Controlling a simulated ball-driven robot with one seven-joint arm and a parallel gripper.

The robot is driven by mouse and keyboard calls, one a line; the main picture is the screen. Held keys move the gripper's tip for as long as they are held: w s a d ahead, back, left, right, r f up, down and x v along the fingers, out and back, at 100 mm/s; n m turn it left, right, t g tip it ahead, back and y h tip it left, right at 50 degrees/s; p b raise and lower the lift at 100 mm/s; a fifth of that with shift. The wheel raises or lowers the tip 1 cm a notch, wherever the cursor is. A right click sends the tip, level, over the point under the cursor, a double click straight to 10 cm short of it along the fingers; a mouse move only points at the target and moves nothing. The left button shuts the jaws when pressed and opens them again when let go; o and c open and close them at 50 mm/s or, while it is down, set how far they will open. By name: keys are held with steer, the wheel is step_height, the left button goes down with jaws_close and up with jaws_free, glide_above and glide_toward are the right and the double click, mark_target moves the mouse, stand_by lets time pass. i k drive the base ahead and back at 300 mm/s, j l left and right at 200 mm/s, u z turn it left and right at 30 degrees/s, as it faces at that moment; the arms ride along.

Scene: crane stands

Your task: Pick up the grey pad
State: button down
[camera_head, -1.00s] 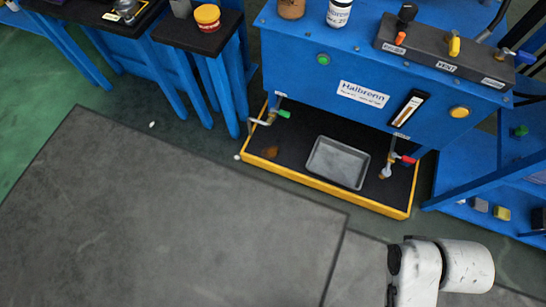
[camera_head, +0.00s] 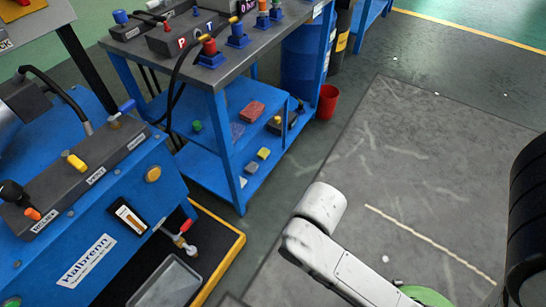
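A small grey pad (camera_head: 251,167) lies on the low shelf of the blue cart, in the middle of the view. A yellow pad (camera_head: 264,153) lies just beside it, up and to its right. The grey pad looks clear on top, with the shelf edge and a cart leg to its left. White links of my arm show below it, well apart from it. My gripper is not in view.
A red block (camera_head: 252,110) and a blue-grey pad (camera_head: 237,131) lie on the shelf above. The blue Halbrenn machine (camera_head: 90,235) and its yellow-edged drip tray (camera_head: 222,262) stand at left. A red bucket (camera_head: 327,101) stands behind the cart. Grey floor is open at right.

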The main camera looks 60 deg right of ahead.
mark_target(251, 167)
steer(key=z, duration=0.85)
steer(key=i+l+u, duration=0.15)
steer(key=i, duration=0.35)
steer(key=i+l+u, duration=0.1)
steer(key=i+l, duration=0.3)
steer(key=i, duration=0.1)
